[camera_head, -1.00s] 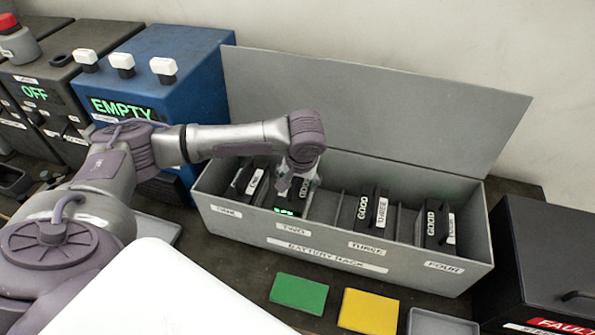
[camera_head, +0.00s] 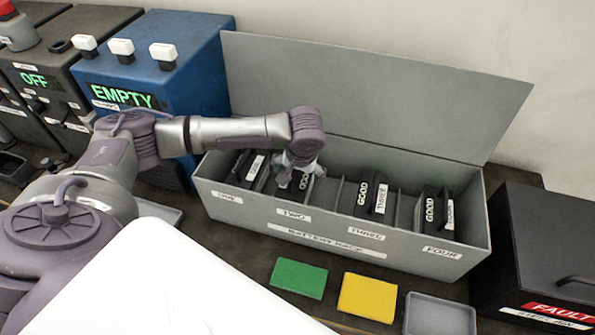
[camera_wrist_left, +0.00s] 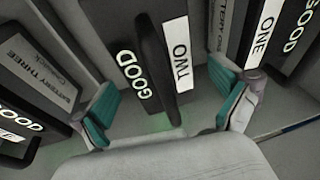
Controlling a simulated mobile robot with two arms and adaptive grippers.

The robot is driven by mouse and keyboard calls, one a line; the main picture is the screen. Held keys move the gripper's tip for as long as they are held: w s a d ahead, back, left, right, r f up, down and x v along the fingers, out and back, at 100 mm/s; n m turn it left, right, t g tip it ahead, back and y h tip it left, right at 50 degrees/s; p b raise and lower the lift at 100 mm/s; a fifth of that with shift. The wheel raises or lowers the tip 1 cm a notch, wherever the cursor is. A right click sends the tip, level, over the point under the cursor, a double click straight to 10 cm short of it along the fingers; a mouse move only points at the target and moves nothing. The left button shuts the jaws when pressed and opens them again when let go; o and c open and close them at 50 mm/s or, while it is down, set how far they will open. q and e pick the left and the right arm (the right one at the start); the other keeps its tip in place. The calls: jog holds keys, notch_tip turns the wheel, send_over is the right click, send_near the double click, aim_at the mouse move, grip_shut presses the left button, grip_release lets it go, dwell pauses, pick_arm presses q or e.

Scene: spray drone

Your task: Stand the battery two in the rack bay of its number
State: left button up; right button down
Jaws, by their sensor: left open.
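Battery two (camera_wrist_left: 150,65) is a dark block with a handle and white GOOD and TWO marks. It stands in the bay labelled TWO of the grey battery rack (camera_head: 335,232), and in the head view (camera_head: 304,184) it is partly hidden by my wrist and the rack's front wall. My left gripper (camera_head: 299,178) is over that bay. In the left wrist view its teal-padded fingers (camera_wrist_left: 165,105) are spread on either side of the battery's handle, with gaps. My right gripper is not in view.
Battery one (camera_head: 247,165), battery three (camera_head: 370,197) and battery four (camera_head: 437,212) stand in the neighbouring bays. The rack lid (camera_head: 370,90) is up behind. Green (camera_head: 299,278) and yellow (camera_head: 367,297) pads and a grey tray (camera_head: 438,316) lie in front; a black FAULT box (camera_head: 550,250) is at right.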

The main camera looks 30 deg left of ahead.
pick_arm(q)
jog(key=shift+r, duration=0.1)
jog(key=b+v, duration=0.1)
jog(key=v, duration=1.1)
jog(key=shift+b, duration=0.4)
